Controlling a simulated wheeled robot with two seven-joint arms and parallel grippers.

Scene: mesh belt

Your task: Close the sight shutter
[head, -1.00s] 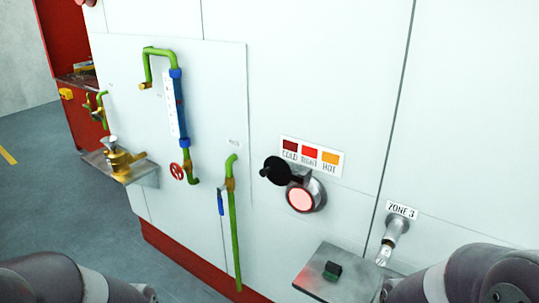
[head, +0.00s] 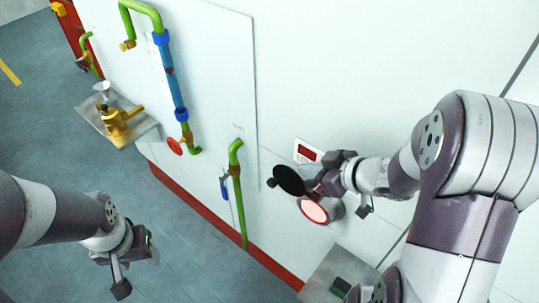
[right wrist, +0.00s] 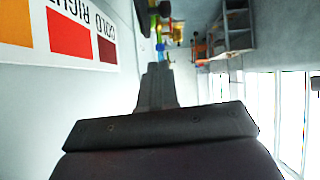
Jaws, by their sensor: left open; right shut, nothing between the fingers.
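The sight shutter is a black disc (head: 289,180) with a small knob at its left. It is swung up to the upper left of the round sight port (head: 315,210), whose pinkish glowing face shows mostly uncovered. My right gripper (head: 314,188) is shut and empty, its tips close to the right edge of the disc; I cannot tell whether they touch it. My left gripper (head: 138,264) is open and empty, low at the left, away from the wall.
Green pipe (head: 238,200) and a brass fitting on a shelf (head: 148,138) are left. A small shelf (head: 322,272) juts out below the port.

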